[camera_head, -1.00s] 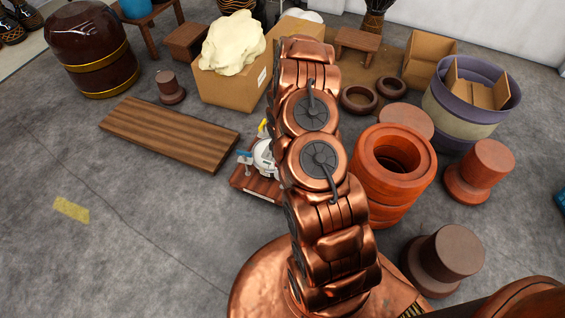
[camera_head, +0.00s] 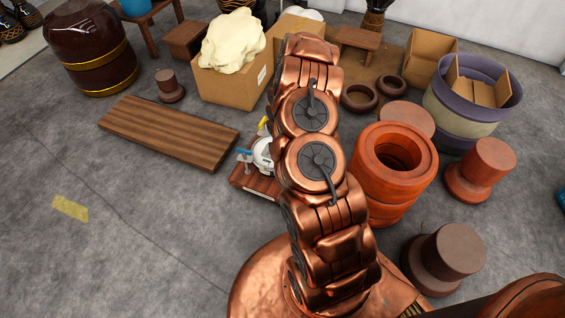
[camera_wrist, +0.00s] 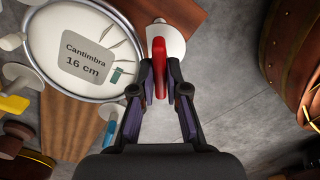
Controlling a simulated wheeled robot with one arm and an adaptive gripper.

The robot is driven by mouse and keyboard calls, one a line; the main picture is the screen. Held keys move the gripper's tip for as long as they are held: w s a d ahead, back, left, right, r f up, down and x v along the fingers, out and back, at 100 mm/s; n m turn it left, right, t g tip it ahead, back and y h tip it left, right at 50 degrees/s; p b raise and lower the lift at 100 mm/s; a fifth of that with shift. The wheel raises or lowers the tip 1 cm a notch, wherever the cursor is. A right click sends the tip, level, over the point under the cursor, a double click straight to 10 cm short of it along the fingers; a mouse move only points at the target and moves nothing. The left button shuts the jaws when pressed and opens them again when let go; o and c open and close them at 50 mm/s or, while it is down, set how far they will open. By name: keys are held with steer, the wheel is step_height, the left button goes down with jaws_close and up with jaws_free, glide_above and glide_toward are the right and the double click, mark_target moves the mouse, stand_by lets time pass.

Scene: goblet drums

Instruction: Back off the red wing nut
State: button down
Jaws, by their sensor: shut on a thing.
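The red wing nut (camera_wrist: 158,68) stands upright between the fingertips of my gripper (camera_wrist: 160,85) in the wrist view. My gripper is shut on it. A pale round flange (camera_wrist: 172,38) lies behind the nut, beside the drum's rim. The small drum (camera_wrist: 50,52) has a white head, a metal hoop and a grey label reading "Cantimbra 16 cm". A blue wing nut (camera_wrist: 108,134) and a yellow wing nut (camera_wrist: 14,103) are around the drum. In the head view the drum (camera_head: 263,155) is partly hidden behind my arm, which also hides the gripper and red nut.
The drum is over a reddish wooden base (camera_head: 250,182). A wooden plank (camera_head: 170,134) lies to its left. A cardboard box (camera_head: 232,88) stands behind, and orange-brown ring-shaped pieces (camera_head: 365,190) stand right of my arm.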

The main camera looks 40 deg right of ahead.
stand_by(0.3)
steer(key=c, duration=1.2)
jaws_free()
steer(key=shift+r, duration=0.15)
steer(key=shift+r, duration=5.9)
